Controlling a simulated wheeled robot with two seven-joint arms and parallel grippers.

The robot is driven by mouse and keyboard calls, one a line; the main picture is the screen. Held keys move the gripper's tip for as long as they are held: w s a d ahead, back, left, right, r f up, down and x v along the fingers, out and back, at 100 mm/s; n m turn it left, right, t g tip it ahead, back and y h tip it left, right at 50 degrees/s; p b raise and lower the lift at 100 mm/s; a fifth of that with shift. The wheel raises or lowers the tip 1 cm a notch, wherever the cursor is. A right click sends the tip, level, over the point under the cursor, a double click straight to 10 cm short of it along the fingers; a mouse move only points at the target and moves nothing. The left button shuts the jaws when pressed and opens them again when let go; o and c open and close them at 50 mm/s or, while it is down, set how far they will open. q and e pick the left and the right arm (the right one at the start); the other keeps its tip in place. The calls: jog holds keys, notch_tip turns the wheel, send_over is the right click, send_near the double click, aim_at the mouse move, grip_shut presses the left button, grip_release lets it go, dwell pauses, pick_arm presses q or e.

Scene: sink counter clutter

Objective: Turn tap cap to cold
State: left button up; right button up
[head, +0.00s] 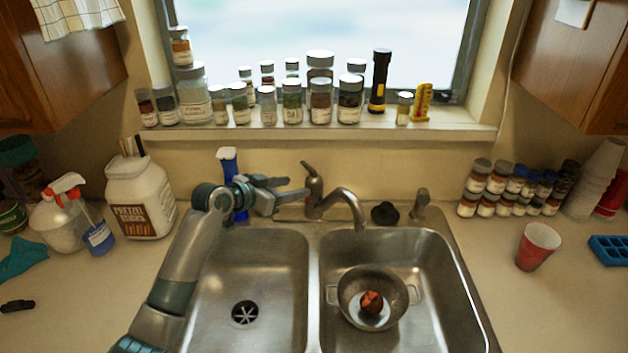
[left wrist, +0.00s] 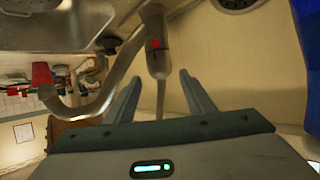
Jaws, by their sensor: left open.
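The metal tap (head: 345,198) stands behind the sink, its spout curving forward over the right basin. Its cap with the lever (head: 311,172) is on top at the left. In the left wrist view the cap (left wrist: 158,62) shows a red mark, and its thin lever points down the picture between my fingers. My left gripper (head: 300,187) is open and empty, just left of the cap; it also shows in the left wrist view (left wrist: 160,78) with a finger on either side of the lever. I cannot tell whether they touch. My right gripper is not in view.
A blue bottle (head: 230,175) stands behind my left wrist. A colander (head: 374,297) with a reddish item sits in the right basin. A black stopper (head: 385,212) lies right of the spout. Jars (head: 292,105) line the sill. The left basin (head: 265,265) is empty.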

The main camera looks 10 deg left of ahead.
aim_at(309, 184)
pick_arm(q)
jog(key=p+x, duration=0.2)
jog(key=x, duration=0.8)
jog(key=shift+p, duration=0.3)
jog(key=c, duration=0.8)
